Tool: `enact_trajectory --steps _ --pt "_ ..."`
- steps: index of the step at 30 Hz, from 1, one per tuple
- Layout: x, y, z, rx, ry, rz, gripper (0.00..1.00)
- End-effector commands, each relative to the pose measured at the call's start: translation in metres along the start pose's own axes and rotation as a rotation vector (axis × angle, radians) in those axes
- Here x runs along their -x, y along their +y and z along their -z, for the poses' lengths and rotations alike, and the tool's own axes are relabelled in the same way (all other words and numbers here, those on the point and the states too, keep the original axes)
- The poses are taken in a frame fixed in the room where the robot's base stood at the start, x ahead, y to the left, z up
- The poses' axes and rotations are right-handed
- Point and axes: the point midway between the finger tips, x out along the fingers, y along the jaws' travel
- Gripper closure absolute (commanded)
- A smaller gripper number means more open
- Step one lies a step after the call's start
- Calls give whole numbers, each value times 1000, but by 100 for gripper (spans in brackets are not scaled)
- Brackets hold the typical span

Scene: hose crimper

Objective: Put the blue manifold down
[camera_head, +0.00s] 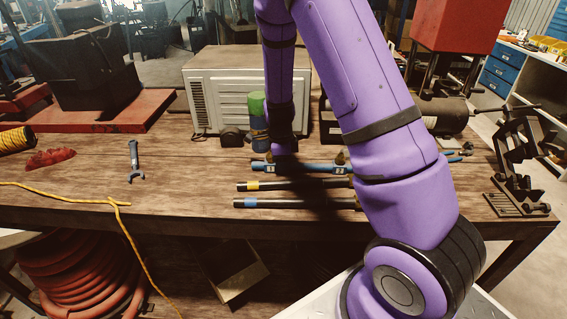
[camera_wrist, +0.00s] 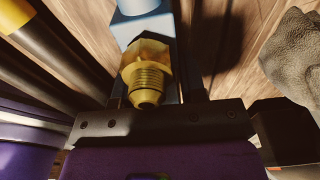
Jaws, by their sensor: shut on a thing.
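The blue manifold (camera_head: 312,168) is a long blue bar with brass fittings, lying across the workbench at the middle in the head view. In the wrist view, its blue body (camera_wrist: 145,27) and a brass threaded fitting (camera_wrist: 147,70) show between my fingers. My gripper (camera_head: 284,150) is shut on the manifold; it also shows in the wrist view (camera_wrist: 155,88). My arm hides part of the manifold's right side in the head view. The manifold is low at the bench top (camera_head: 190,197); I cannot tell whether it touches the wood.
A yellow-banded black hose (camera_head: 290,185) and a blue-banded one (camera_head: 295,203) lie in front of the manifold. A green-and-blue can (camera_head: 258,122) and a pale metal box (camera_head: 225,85) stand behind. A wrench (camera_head: 134,160) lies left, with bare wood between. A black stand (camera_head: 520,160) is right.

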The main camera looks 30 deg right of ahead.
Motion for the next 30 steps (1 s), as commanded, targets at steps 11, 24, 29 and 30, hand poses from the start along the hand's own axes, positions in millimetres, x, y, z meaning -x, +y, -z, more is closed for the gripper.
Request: enact_trajectory --steps 11,24,29,30 --pt "0 0 0 0 0 0 36" --pt "41 0 -1 2 -2 4 36" --pt "73 0 -1 2 -2 3 36" --pt "80 0 -1 2 -2 4 36"
